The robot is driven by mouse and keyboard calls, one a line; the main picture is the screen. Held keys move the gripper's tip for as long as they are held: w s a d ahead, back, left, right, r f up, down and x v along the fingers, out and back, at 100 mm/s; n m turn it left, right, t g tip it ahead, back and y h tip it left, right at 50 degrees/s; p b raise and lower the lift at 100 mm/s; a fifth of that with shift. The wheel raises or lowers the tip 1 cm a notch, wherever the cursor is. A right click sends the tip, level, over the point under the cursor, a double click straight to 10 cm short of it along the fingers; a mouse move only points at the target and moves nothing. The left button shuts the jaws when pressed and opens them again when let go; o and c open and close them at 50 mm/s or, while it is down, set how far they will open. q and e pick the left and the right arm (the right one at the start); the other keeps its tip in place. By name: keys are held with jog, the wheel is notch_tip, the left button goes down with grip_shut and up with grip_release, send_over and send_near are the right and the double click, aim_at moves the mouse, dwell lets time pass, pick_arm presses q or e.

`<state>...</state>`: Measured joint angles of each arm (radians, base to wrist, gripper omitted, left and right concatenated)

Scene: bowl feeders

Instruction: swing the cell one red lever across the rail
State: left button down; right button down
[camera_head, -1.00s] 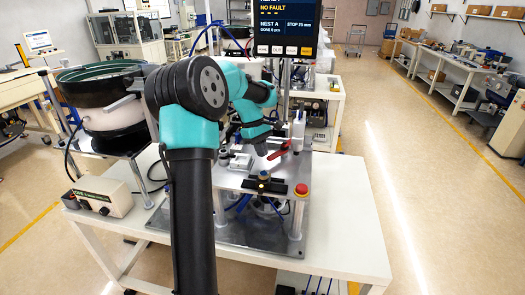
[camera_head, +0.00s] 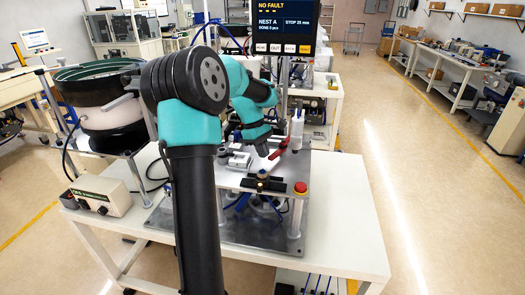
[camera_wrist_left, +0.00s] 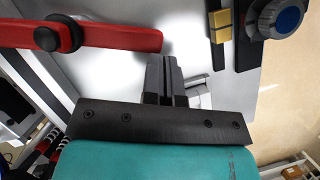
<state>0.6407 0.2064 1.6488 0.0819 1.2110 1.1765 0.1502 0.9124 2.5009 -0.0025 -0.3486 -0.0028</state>
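The red lever (camera_head: 279,149) is on the metal station plate on the white table. In the left wrist view the red lever (camera_wrist_left: 110,37) lies across the upper left, with a black round pivot knob (camera_wrist_left: 47,37) on it. My left gripper (camera_head: 263,152) is close to the lever in the head view. In the wrist view its two dark fingers (camera_wrist_left: 163,62) are together with nothing visible between them. Their tips are just below the lever's free end; whether they touch it I cannot tell. My right gripper is in neither view.
A red stop button (camera_head: 300,188) and a black bar with a blue-topped knob (camera_head: 263,175) are at the plate's front. A white bottle (camera_head: 297,130) stands behind the lever. A bowl feeder (camera_head: 98,85) is at left, a screen (camera_head: 285,25) above. The table's right side is clear.

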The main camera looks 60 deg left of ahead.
pick_arm(q)
jog(key=shift+w+a+f, duration=0.1)
jog(key=shift+a, duration=0.5)
jog(key=shift+a, duration=0.45)
jog(key=a, duration=0.2)
jog(key=s+a, duration=0.1)
jog(key=shift+a+r, duration=0.2)
jog(key=shift+r, duration=0.05)
jog(key=w+v, duration=0.1)
jog(key=v, duration=0.8)
jog(key=shift+s+r, duration=0.2)
jog(key=shift+s, duration=0.3)
jog(key=shift+w, duration=0.15)
jog(key=shift+w+a+r+m, duration=0.1)
jog(key=shift+w+r+m, duration=0.05)
jog(key=shift+w, duration=0.25)
jog(key=shift+w+a+r+m, duration=0.1)
jog(key=shift+w+m, duration=0.05)
jog(key=shift+w, duration=0.25)
